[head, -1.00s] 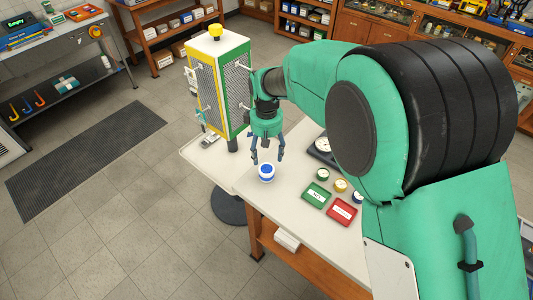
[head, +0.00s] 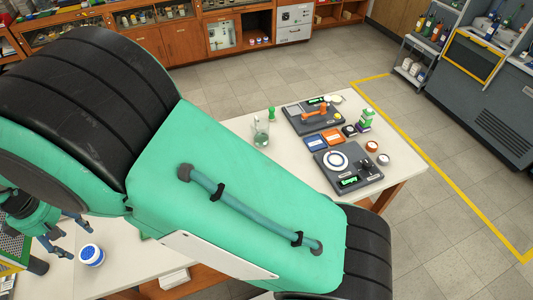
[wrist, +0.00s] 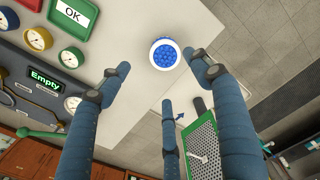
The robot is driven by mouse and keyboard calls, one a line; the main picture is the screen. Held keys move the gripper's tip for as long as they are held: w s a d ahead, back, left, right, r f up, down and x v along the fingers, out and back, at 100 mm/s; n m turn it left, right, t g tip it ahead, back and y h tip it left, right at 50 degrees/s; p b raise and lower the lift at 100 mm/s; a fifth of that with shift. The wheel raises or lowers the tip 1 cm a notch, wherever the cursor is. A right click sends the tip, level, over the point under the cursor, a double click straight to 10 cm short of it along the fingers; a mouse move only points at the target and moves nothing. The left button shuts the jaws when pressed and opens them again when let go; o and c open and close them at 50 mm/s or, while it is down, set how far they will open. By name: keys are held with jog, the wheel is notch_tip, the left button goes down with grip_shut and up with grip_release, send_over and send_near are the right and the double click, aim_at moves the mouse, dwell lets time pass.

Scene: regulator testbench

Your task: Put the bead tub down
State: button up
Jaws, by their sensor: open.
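The bead tub (head: 91,254) is a small white round tub with blue beads on top. It stands upright on the pale bench top (head: 125,265) at the lower left of the head view. In the wrist view the tub (wrist: 165,54) shows from above, near the bench edge. My gripper (head: 64,238) is beside and above the tub at the left of the head view. Its three blue fingers (wrist: 160,76) are spread open in the wrist view, with nothing between them; the tub is beyond the fingertips.
A green OK tray (wrist: 73,17) and several gauges lie on the bench. A green mesh panel (wrist: 203,150) stands close to my fingers. On the right bench part are a scale-like device (head: 348,168), blue trays (head: 316,143) and a glass jar (head: 261,133). Bare bench surrounds the tub.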

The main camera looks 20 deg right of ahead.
jog(key=w+d+r+m+t, duration=0.1)
jog(key=w+d+r+m, duration=0.1)
jog(key=d+r, duration=0.7)
jog(key=w+d+r+m+y, duration=0.1)
jog(key=d+r+m, duration=0.35)
jog(key=d, duration=0.85)
jog(key=w+d+r+m+t, duration=0.1)
jog(key=w+d+r, duration=0.1)
jog(key=d+r, duration=0.75)
jog(key=s+d+r+m+t, duration=0.15)
jog(key=s+d, duration=0.25)
jog(key=d, duration=0.6)
jog(key=s+d+r+m+t, duration=0.1)
jog(key=s+d+r+m, duration=0.2)
jog(key=d, duration=0.6)
jog(key=s+d+f+m+t+h, duration=0.1)
jog(key=s+d+f+m, duration=0.1)
jog(key=s+d, duration=0.8)
jog(key=s+m, duration=0.1)
jog(key=s, duration=0.1)
jog(key=shift+s+d+m, duration=0.35)
jog(key=shift+s+m, duration=0.05)
